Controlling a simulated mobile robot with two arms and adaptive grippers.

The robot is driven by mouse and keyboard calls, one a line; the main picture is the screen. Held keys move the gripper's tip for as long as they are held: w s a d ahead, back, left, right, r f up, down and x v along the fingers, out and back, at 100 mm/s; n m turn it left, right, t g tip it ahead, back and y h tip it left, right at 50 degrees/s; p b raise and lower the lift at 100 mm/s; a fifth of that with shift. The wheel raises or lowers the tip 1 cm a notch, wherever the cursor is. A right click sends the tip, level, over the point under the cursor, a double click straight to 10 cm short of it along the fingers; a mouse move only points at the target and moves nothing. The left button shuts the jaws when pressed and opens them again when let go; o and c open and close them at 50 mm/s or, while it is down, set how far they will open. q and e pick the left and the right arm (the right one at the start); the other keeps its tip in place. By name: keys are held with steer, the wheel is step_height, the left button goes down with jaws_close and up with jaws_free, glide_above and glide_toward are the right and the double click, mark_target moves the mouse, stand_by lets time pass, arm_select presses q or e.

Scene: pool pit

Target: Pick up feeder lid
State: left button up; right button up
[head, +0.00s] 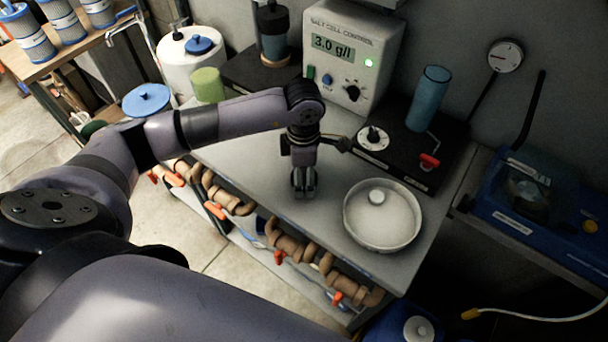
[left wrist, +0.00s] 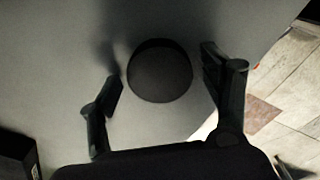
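A dark round object, which looks like the feeder lid (left wrist: 160,72), lies on the grey bench top in the left wrist view. My left gripper (left wrist: 163,82) is open above it, with one finger on each side and a visible gap to both. There the gripper largely hides the dark object. My right gripper is not in view.
The grey bench (head: 262,160) has a salt cell control box (head: 352,52) at the back and a black base with a blue cylinder (head: 428,98) at right. Brown pipes (head: 290,247) with red handles run below the front edge. A green cylinder (head: 208,85) stands at left.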

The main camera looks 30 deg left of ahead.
arm_select(q)
steer(key=c, duration=1.1)
steer(key=shift+o, duration=0.2)
